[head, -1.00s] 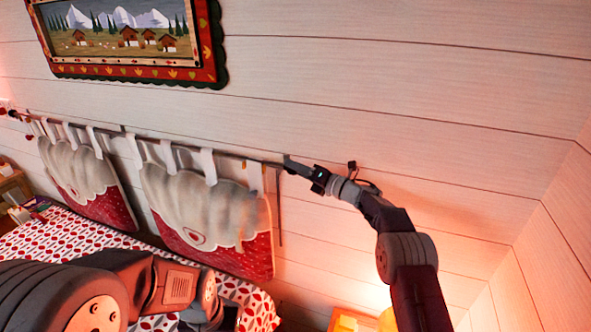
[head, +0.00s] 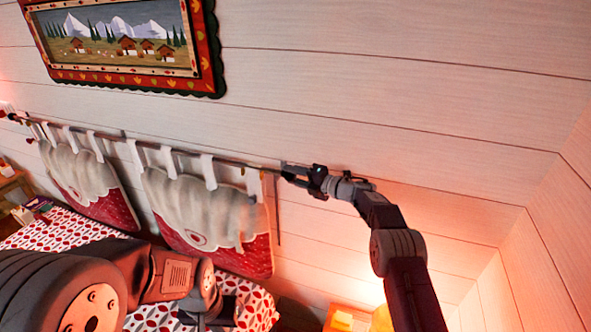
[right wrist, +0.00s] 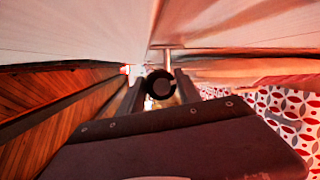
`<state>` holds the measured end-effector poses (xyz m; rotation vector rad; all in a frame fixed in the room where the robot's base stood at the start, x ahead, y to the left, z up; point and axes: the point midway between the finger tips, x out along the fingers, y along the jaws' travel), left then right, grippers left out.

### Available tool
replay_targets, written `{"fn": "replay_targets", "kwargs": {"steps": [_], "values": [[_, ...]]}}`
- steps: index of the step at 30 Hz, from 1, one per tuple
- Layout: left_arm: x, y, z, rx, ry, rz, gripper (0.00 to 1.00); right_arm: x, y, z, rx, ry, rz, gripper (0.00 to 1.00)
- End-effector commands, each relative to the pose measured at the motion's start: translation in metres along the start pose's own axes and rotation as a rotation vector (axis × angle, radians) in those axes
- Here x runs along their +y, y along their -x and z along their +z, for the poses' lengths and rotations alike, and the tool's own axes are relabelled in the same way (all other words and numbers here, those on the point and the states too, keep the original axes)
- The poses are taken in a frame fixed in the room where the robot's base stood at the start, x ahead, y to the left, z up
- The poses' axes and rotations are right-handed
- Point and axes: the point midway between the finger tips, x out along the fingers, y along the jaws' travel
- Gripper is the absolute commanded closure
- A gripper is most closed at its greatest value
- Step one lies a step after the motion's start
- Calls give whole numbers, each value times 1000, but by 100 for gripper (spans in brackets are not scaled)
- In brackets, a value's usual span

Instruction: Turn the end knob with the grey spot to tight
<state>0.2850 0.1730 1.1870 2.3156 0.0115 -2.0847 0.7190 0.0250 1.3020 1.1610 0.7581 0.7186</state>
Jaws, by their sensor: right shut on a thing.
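A dark curtain rod (head: 150,142) runs along the plank wall with cushions hanging from it. The end knob with the grey spot shows in the right wrist view (right wrist: 158,84) as a dark round end with a grey centre, between my finger pads. My right gripper (head: 288,172) is shut on this knob at the rod's right end. In the head view the jaws largely hide the knob. My left arm's end (head: 205,312) hangs low over the bed; its jaw opening cannot be made out.
Two red and white hanging cushions (head: 205,205) hang from the rod above the bed (head: 75,232). A framed picture (head: 125,45) is on the wall above. The wall right of my right arm is bare.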

Motion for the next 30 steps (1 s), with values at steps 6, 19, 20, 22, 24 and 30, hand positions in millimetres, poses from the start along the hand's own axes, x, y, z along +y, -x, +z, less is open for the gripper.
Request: {"fn": "replay_targets", "kwargs": {"steps": [6, 19, 20, 22, 24, 30], "values": [[0, 14, -1, 0, 0, 0, 100, 2, -2, -4, 27, -77, -19, 100], [0, 16, -2, 0, 0, 0, 100, -1, -3, -5, 36, -113, -28, 100], [0, 16, -2, 0, 0, 0, 100, -1, -3, -5, 36, -113, -28, 100], [0, 16, -2, 0, 0, 0, 100, -1, -3, -5, 36, -113, -28, 100], [0, 16, -2, 0, 0, 0, 100, -1, -3, -5, 36, -112, -28, 57], [0, 16, -2, 0, 0, 0, 100, 0, -2, -3, 32, -112, -28, 39]]}}
